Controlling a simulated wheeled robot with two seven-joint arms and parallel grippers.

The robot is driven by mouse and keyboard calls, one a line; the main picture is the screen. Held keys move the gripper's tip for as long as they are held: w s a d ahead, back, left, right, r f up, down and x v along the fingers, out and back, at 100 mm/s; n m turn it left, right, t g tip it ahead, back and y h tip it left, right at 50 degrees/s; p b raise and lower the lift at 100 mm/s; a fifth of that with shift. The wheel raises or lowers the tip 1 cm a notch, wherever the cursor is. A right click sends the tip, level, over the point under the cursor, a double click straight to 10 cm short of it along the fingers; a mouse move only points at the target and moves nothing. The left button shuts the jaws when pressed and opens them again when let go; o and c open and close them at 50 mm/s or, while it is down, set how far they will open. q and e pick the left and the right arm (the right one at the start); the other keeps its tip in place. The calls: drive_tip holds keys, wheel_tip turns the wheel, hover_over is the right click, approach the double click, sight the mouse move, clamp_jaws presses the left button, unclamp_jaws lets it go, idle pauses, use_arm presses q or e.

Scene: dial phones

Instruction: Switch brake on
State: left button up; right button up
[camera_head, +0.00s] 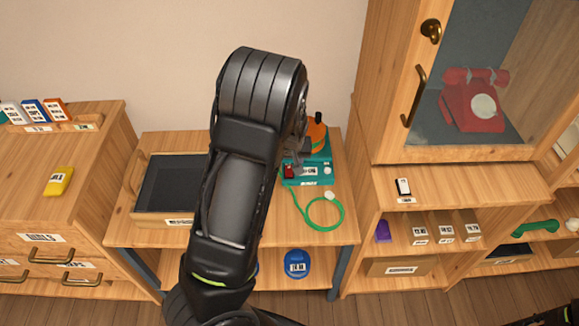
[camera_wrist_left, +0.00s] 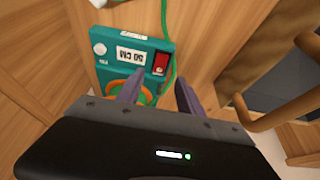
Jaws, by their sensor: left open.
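A teal device (camera_head: 307,172) stands on the wooden desk, partly hidden by my left arm. It carries a red rocker switch (camera_head: 289,171), a white label, a pale round knob and an orange round part (camera_head: 317,133). In the left wrist view, the red switch (camera_wrist_left: 161,64) sits right of the "50 CM" label, on the teal panel (camera_wrist_left: 113,72). My left gripper (camera_wrist_left: 161,93) is open and empty. Its two fingers point toward the panel, the switch lying beyond the gap between them, apparently apart from it. In the head view, the left gripper (camera_head: 298,145) is largely hidden behind its wrist.
A green cord (camera_head: 325,213) lies coiled on the desk, right of centre. A dark open drawer or tray (camera_head: 168,185) is at left. A cabinet with a red dial phone (camera_head: 473,105) behind glass stands at right. A blue object (camera_head: 297,263) is on the lower shelf.

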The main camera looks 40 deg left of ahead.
sight(289, 170)
use_arm(q)
drive_tip(key=x, duration=0.6)
drive_tip(key=shift+w+f, duration=0.1)
drive_tip(key=shift+f, duration=0.25)
drive_tip(key=shift+c, duration=0.5)
clamp_jaws()
